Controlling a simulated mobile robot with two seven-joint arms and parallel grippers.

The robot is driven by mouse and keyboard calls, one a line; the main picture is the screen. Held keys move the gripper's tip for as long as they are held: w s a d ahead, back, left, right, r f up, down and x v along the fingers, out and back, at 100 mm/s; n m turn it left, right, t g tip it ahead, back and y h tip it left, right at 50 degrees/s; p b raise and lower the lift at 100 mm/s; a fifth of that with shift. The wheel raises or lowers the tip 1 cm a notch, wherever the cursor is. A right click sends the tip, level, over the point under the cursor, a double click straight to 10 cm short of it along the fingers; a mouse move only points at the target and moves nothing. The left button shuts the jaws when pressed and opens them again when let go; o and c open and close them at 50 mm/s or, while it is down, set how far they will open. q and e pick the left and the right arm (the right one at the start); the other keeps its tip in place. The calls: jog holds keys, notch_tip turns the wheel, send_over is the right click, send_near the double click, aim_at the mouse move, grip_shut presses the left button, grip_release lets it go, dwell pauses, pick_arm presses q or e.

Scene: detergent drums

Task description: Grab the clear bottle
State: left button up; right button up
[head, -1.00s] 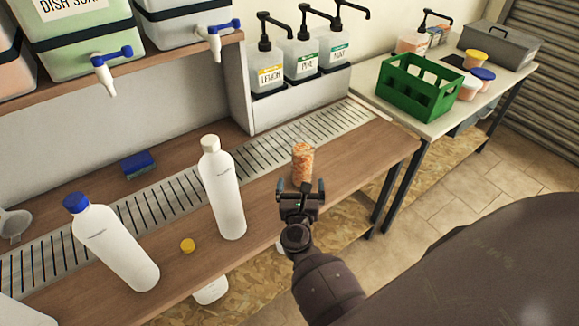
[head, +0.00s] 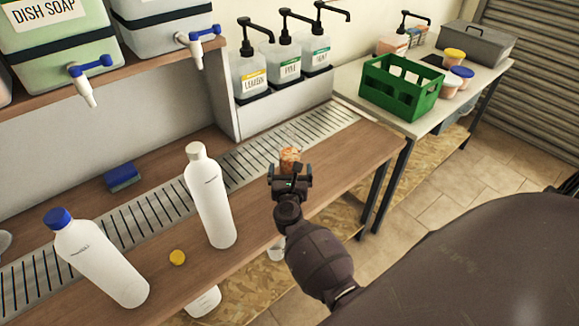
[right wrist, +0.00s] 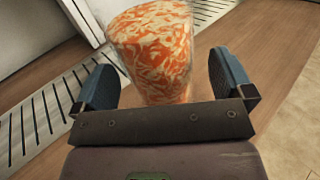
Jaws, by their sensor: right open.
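A clear bottle with orange-and-white mottled contents (head: 290,157) stands on the wooden counter by the slotted drain strip. My right gripper (head: 290,174) is open in front of it and hides its lower part in the head view. In the right wrist view the bottle (right wrist: 155,50) shows large, between and beyond the two blue-grey fingers (right wrist: 163,82). Gaps show on both sides of it, and neither finger visibly touches it. My left gripper is not in view.
A white bottle (head: 209,200) and a blue-capped white bottle (head: 100,262) stand to the left, with a yellow cap (head: 177,257) between them. A blue sponge (head: 123,177) lies behind. Pump bottles (head: 285,62) stand at the back. A green crate (head: 402,90) sits on the right table.

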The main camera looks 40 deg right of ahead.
jog(key=shift+x, duration=1.05)
jog(key=shift+a, duration=0.1)
jog(key=c, duration=1.3)
